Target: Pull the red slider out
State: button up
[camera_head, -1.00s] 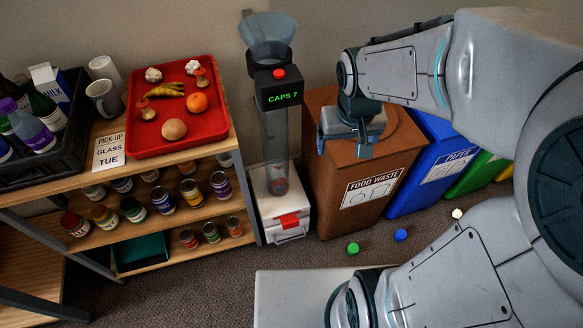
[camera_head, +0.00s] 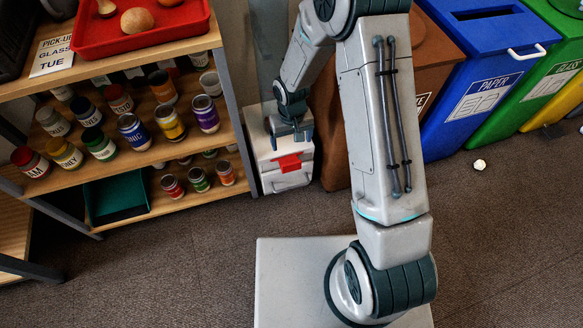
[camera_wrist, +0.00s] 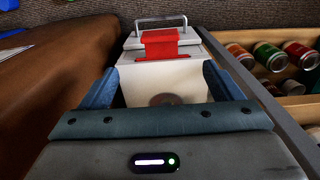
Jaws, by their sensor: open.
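The red slider (camera_head: 290,162) sits at the front of a white box (camera_head: 272,183) on the floor beside the shelf. In the wrist view the red slider (camera_wrist: 160,43) lies beyond the fingertips, on the box's front edge. A metal handle (camera_wrist: 160,20) stands just past it. My gripper (camera_head: 291,137) is above the box, close behind the slider. In the wrist view my gripper (camera_wrist: 160,85) is open, its two blue fingers spread to either side of the white box top. Nothing is held between them. A faint dark round mark shows on the box top.
The shelf (camera_head: 232,100) with several cans stands close on the left. The brown bin (camera_head: 335,130) is close on the right, partly behind my arm. Blue (camera_head: 470,65) and green bins stand farther right. The floor in front of the box is clear.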

aim_at(292, 163)
notch_tip(292, 163, down, 14)
jog(key=b, duration=0.4)
jog(key=shift+r+b, duration=0.1)
jog(key=shift+b, duration=0.3)
